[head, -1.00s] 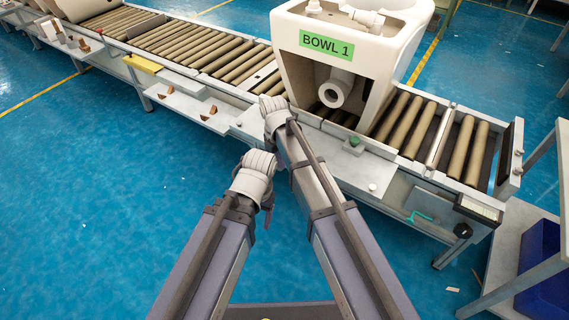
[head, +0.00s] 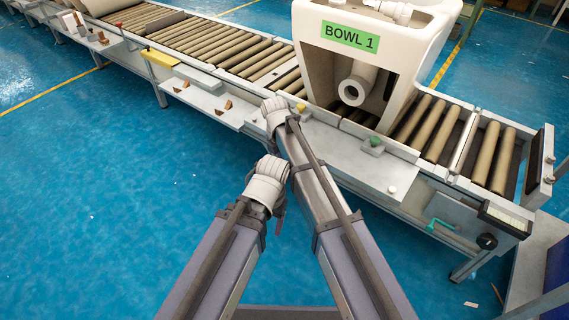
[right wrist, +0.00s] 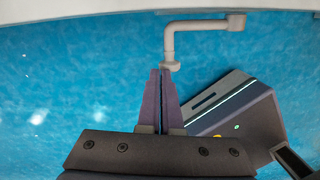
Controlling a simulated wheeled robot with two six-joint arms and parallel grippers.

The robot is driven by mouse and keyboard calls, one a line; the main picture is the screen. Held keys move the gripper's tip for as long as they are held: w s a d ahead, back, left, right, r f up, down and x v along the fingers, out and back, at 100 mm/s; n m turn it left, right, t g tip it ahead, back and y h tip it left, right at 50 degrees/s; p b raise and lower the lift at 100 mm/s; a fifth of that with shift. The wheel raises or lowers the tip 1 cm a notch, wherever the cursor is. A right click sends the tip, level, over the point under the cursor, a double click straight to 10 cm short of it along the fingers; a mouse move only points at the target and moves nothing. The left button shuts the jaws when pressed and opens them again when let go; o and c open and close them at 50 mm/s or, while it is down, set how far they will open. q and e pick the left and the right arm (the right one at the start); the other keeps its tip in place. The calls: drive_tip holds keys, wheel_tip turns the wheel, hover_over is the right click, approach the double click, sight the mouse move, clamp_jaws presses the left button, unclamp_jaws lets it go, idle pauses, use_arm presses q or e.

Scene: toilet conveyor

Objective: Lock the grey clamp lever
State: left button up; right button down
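A grey L-shaped lever (right wrist: 205,24) hangs at the top of the right wrist view, with a short collar at its lower end. My right gripper (right wrist: 161,72) has its two purple fingers closed together, with the tips right beside that collar. I cannot tell whether they touch it, and nothing shows between them. In the head view the right fingers are hidden behind my right wrist, which is at the conveyor's front edge. My left gripper (head: 280,205) hangs below my left wrist, mostly hidden, away from the conveyor. I cannot make out the grey lever in the head view.
A white toilet bowl (head: 400,60) labelled BOWL 1 stands on the roller conveyor (head: 487,150). A green button (head: 376,141) and a white knob (head: 392,189) sit on the front ledge. A teal handle (head: 440,223) is at the lower right. Blue floor (head: 100,220) is open at left.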

drive_tip(key=shift+a+f, duration=0.1)
drive_tip(key=shift+f, duration=0.05)
idle(0.4)
wheel_tip(320, 180, up, 10)
drive_tip(key=p, duration=1)
drive_tip(key=s+d+m+y, duration=0.1)
drive_tip(key=s+d+m, duration=1.7)
drive_tip(key=m, duration=0.9)
drive_tip(key=s+a+n+h, duration=0.1)
drive_tip(key=s+a+n, duration=0.35)
drive_tip(key=a, duration=0.55)
wheel_tip(320, 180, up, 30)
drive_tip(key=p, duration=3)
drive_tip(key=shift+m, duration=0.45)
